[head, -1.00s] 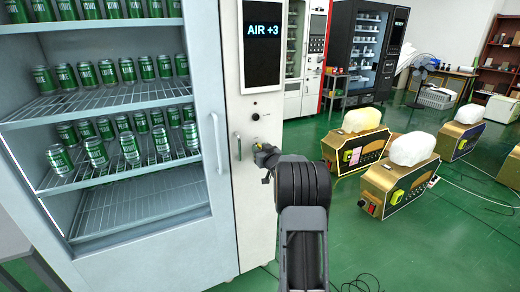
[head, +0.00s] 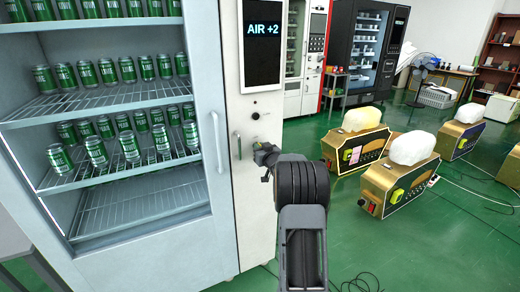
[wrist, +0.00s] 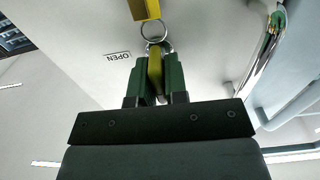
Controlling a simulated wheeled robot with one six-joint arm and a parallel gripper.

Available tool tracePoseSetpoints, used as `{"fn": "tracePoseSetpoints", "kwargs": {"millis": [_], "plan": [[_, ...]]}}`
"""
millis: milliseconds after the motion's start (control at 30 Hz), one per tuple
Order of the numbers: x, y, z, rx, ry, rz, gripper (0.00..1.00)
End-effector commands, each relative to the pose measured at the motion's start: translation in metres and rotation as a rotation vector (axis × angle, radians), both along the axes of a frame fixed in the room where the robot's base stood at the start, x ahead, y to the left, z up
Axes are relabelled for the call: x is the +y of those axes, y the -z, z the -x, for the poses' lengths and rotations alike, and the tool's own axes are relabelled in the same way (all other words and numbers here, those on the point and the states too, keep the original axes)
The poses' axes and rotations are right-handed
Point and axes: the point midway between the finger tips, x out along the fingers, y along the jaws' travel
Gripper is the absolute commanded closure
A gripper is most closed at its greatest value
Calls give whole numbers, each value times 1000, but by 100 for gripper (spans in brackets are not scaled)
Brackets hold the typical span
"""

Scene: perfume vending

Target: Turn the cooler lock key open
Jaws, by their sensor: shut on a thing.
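The cooler (head: 165,235) stands at the left with a glass door, and a white front panel (head: 259,215) on its right side. My gripper (head: 258,147) is at this panel, right of the door handle. In the wrist view, my gripper's green fingers (wrist: 155,75) are shut on a yellow key (wrist: 155,68). A metal ring (wrist: 153,31) joins it to a gold piece (wrist: 145,8) at the top edge. An "OPEN" label (wrist: 117,56) is on the panel left of the fingers, upside down. The key's tip and the lock slot are hidden.
A display (head: 262,42) above reads "AIR +2". A door handle (head: 217,140) stands left of my gripper. Green cans (head: 130,148) fill the shelves above an empty bottom shelf. Gold machines (head: 400,185) stand on the green floor at right. Free floor lies between.

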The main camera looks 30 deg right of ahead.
Motion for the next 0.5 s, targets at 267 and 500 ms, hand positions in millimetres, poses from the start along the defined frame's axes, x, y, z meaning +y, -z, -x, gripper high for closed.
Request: {"fn": "tracePoseSetpoints", "kwargs": {"millis": [267, 500], "plan": [[0, -2, 0, -11, 0, -86, 100], [-1, -3, 0, -36, 0, -280, 100]]}}
